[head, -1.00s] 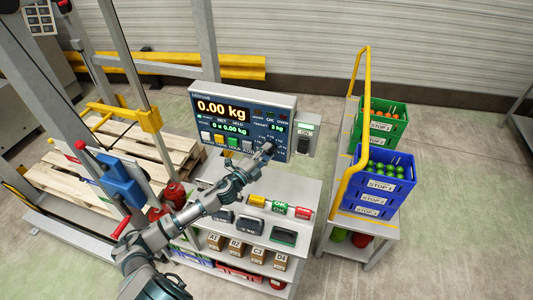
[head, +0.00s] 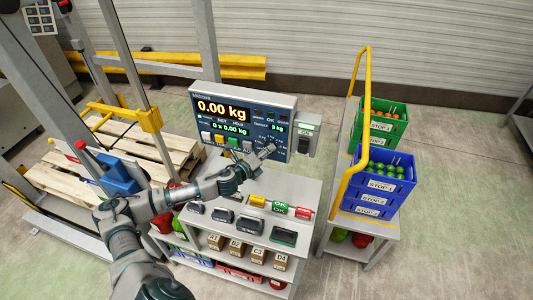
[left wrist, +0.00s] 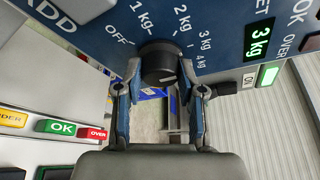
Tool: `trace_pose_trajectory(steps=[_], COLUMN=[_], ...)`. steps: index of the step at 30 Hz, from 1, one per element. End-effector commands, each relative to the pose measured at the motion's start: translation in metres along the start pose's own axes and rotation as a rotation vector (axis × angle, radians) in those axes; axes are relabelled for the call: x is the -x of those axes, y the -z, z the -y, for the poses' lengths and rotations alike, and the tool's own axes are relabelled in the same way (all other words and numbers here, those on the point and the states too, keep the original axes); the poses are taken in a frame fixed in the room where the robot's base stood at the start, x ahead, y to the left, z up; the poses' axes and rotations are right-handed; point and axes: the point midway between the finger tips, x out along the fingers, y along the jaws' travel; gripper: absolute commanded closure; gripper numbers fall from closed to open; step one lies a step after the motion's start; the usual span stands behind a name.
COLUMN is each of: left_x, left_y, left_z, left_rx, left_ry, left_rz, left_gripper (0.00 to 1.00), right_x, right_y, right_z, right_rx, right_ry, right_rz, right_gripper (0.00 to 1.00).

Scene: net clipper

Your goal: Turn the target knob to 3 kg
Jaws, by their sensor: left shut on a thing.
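The target knob (left wrist: 158,62) is a round black dial on the blue panel, with labels OFF, 1 kg, 2 kg, 3 kg and 4 kg around it. A small light mark shows on its lower right edge; which label it points to I cannot tell. The green target readout (left wrist: 260,41) says 3 kg, and it also reads 3 kg in the head view (head: 277,127). My left gripper (left wrist: 160,72) is shut on the knob, one finger on each side. In the head view my left gripper (head: 266,151) reaches the panel's lower right and hides the knob. My right gripper is not visible.
The scale display (head: 222,108) reads 0.00 kg. Coloured buttons (head: 280,206) and dark devices sit on the shelf below the panel.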

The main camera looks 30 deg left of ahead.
Motion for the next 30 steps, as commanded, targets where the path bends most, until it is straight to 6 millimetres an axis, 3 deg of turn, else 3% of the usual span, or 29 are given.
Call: trace_pose_trajectory(steps=[14,15,18,30], left_x=[-0.0006,-0.0006,-0.0006,0.0082], left_y=[-0.0059,-0.0059,-0.0053,-0.0017], left_z=[0.0026,0.0027,0.0024,0.0007], left_rx=[-0.018,-0.018,-0.018,-0.019], left_ry=[-0.003,-0.003,-0.003,-0.006], left_rz=[0.012,0.012,0.011,0.005], left_gripper=[0.96,0.59,0.37,0.37], right_x=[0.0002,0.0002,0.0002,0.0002], right_y=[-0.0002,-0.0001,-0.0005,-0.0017], right_z=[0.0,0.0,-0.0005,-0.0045], right_rx=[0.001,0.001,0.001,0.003], right_ry=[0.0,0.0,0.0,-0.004], right_rz=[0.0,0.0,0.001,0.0], right_gripper=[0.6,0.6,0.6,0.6])
